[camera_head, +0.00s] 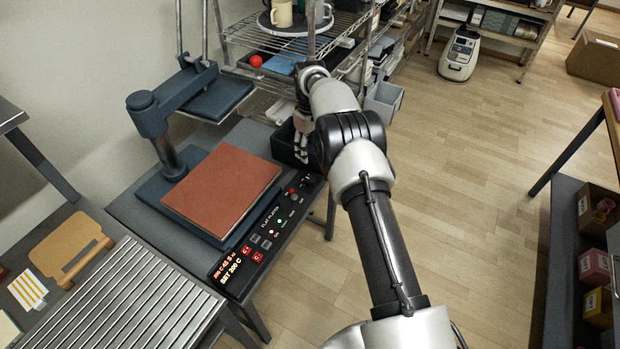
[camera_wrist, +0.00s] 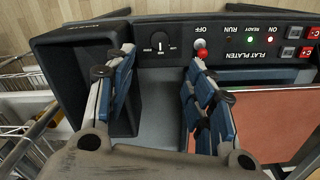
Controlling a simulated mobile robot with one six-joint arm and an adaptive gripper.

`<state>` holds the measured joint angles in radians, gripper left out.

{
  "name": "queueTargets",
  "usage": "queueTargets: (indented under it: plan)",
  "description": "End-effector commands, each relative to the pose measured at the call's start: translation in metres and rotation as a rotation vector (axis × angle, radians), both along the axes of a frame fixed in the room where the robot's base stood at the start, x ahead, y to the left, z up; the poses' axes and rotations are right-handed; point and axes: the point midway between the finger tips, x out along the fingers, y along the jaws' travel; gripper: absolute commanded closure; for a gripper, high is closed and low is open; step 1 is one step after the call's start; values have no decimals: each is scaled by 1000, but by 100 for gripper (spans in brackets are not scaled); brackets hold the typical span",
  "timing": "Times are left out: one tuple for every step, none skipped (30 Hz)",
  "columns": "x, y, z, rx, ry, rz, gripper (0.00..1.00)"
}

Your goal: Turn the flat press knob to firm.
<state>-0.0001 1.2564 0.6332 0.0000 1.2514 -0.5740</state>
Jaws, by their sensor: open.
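The flat press knob (camera_wrist: 159,42) is a small black dial with a white pointer mark on the dark control panel (camera_wrist: 225,45). In the wrist view its pointer stands roughly upright; the labels beside it are too small to read. In the head view the panel (camera_head: 262,233) runs along the press's front edge. My gripper (camera_wrist: 160,60) is open and empty. Its blue-padded fingers lie to the left and right of the knob in the wrist view, apart from it. In the head view my gripper (camera_head: 302,135) hangs at the panel's far end, by a black bin.
A red-tipped switch (camera_wrist: 201,53) sits right of the knob by OFF and RUN labels. The black bin (camera_wrist: 70,75) stands left of the knob. A brown-red pad (camera_head: 222,188) covers the flat platen. A wire shelf (camera_head: 250,38) stands behind.

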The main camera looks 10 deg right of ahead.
Motion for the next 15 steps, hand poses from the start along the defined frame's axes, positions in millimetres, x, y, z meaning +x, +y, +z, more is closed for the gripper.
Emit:
queueTargets:
  plan:
    - [-1,0,-16,0,4,0,50]
    - [-1,0,-23,0,4,0,50]
    - [-1,0,-32,0,4,-1,50]
    - [-1,0,-39,0,4,-1,50]
    - [-1,0,-45,0,4,-1,50]
    - [-1,0,-54,0,4,-1,50]
    - [-1,0,-61,0,4,-1,50]
    - [-1,0,-68,0,4,-1,50]
    - [-1,0,-76,0,2,-1,50]
    - [-1,0,-83,0,4,-1,50]
    - [-1,0,-89,0,4,-1,50]
    - [-1,0,-97,0,2,-1,50]
    - [-1,0,-102,0,2,-1,50]
    - [-1,0,-108,0,2,-1,50]
    - [-1,0,-114,0,2,-1,50]
